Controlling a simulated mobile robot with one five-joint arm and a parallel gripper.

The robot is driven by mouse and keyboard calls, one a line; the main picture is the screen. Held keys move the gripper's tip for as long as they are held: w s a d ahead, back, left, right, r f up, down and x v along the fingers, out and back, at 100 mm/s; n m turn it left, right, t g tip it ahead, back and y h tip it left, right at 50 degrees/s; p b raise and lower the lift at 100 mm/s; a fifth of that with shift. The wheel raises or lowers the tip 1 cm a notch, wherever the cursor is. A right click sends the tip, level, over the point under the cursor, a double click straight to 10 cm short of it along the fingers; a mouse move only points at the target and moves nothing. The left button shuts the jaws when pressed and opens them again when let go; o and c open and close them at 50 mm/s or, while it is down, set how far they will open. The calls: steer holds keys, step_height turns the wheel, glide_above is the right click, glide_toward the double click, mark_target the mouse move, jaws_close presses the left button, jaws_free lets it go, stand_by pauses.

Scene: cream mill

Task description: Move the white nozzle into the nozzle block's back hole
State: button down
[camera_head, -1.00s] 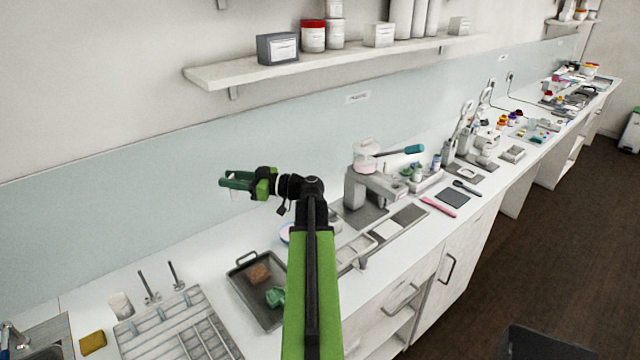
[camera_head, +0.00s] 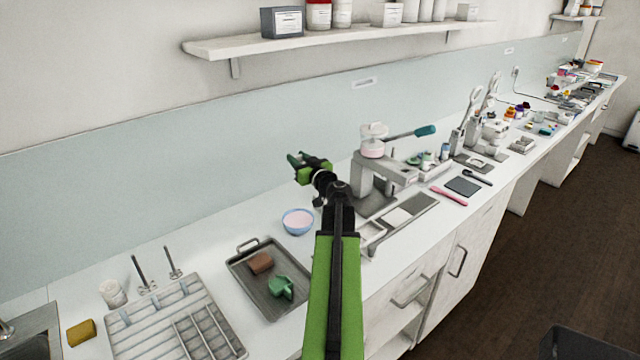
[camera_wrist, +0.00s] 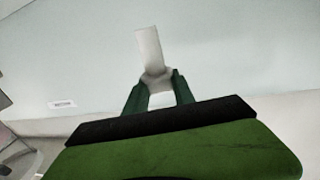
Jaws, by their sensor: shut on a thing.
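The white nozzle (camera_wrist: 149,50) is a pale tapered tube between the green fingers of my gripper (camera_wrist: 156,80) in the wrist view. The gripper is shut on it, and the nozzle juts out past the fingertips. In the head view my gripper (camera_head: 298,160) is raised above the counter, left of the grey machine with the teal lever. The nozzle is hard to make out there against the pale wall. I cannot tell for sure which thing is the nozzle block; a small rack with green pieces (camera_head: 424,159) stands just right of the machine.
The grey machine (camera_head: 366,182) has a teal-tipped lever (camera_head: 424,131) sticking out right. A blue bowl (camera_head: 297,222), a dark tray (camera_head: 243,273) with brown and green pieces, and a slotted organizer (camera_head: 140,343) stand on the counter. A shelf (camera_head: 340,40) runs above.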

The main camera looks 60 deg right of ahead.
steer(key=s+d+f+m+g+h+b, duration=0.4)
steer(key=s+d+f+h+b, duration=0.1)
steer(key=d+f+b, duration=0.1)
step_height(320, 180, down, 3)
steer(key=shift+d+r+m+h, duration=0.2)
steer(key=shift+d+m+h, duration=0.15)
steer(key=shift+d, duration=0.25)
steer(key=shift+s+a+f+b, duration=0.1)
steer(key=shift+s+b, duration=0.15)
steer(key=shift+b, duration=0.1)
steer(key=shift+f+b, duration=0.3)
stand_by(0.6)
step_height(320, 180, down, 2)
steer(key=shift+f+b, duration=0.15)
steer(key=shift+b, duration=1.1)
steer(key=shift+s+a+f, duration=0.1)
steer(key=shift+f, duration=0.15)
